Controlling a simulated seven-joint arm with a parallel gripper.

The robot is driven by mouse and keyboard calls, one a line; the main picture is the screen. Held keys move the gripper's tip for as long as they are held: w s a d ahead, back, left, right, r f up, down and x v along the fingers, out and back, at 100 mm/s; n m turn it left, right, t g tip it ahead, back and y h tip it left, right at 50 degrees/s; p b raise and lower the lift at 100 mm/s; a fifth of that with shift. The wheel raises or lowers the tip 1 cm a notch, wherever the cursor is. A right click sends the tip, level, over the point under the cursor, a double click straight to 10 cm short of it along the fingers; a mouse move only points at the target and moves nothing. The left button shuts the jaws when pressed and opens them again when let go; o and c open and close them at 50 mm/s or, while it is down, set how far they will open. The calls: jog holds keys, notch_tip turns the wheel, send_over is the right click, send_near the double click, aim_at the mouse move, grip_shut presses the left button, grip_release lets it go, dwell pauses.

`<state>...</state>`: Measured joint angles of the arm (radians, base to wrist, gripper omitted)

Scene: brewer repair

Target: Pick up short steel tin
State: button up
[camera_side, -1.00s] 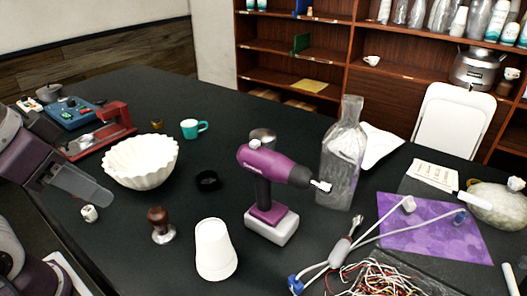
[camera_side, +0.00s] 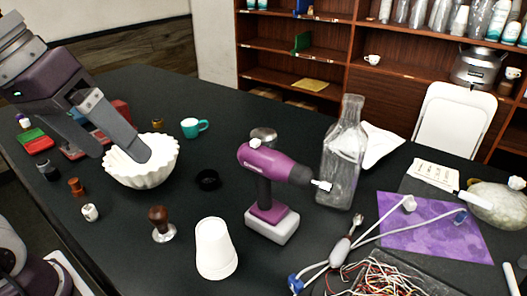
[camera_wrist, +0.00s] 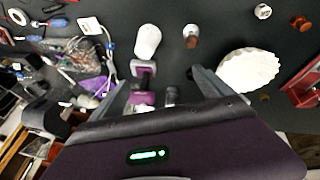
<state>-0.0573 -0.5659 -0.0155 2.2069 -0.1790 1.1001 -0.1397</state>
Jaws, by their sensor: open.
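The short steel tin (camera_side: 263,138) stands on the dark table behind the purple drill, which hides its lower part in the side view. In the wrist view a small grey round shape beside the drill looks like the tin (camera_wrist: 171,95). My gripper (camera_side: 122,152) is at the left in the side view, overlapping the white fluted bowl, well apart from the tin. In the wrist view my gripper (camera_wrist: 161,88) has its two fingers spread wide with nothing held between them.
The purple drill (camera_side: 266,180) stands in front of the tin, and a clear glass bottle (camera_side: 342,155) is to its right. The white bowl (camera_side: 140,170), teal mug (camera_side: 190,128) and black ring (camera_side: 207,180) are to the left. A white cup (camera_side: 214,250) and tamper (camera_side: 160,224) are in front.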

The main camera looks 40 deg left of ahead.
jog(key=w+d+r+n+h, duration=0.1)
jog(key=w+d+n+h, duration=0.15)
jog(key=w+n, duration=0.5)
jog(key=w+d+r+n+h, duration=0.1)
jog(key=w+n+h, duration=0.3)
jog(key=w, duration=0.7)
jog(key=w+a+f+n+t+h, duration=0.1)
jog(key=w+a+f+n, duration=0.1)
jog(key=w+a+n, duration=0.45)
jog(key=w+a+f+n+t+h, duration=0.15)
jog(key=w+n, duration=0.25)
jog(key=w, duration=0.6)
send_near(274, 146)
jog(key=shift+n+t, duration=0.3)
jog(key=shift+t, duration=0.05)
jog(key=w+f, duration=0.1)
jog(key=w+d+f, duration=0.1)
jog(key=f, duration=0.1)
jog(key=shift+w+d+f, duration=0.1)
jog(key=shift+w+f, duration=0.1)
jog(key=shift+f, duration=0.1)
jog(key=x, duration=0.7)
jog(key=shift+w+r, duration=0.3)
jog(key=shift+r, duration=0.1)
jog(key=c, duration=1.7)
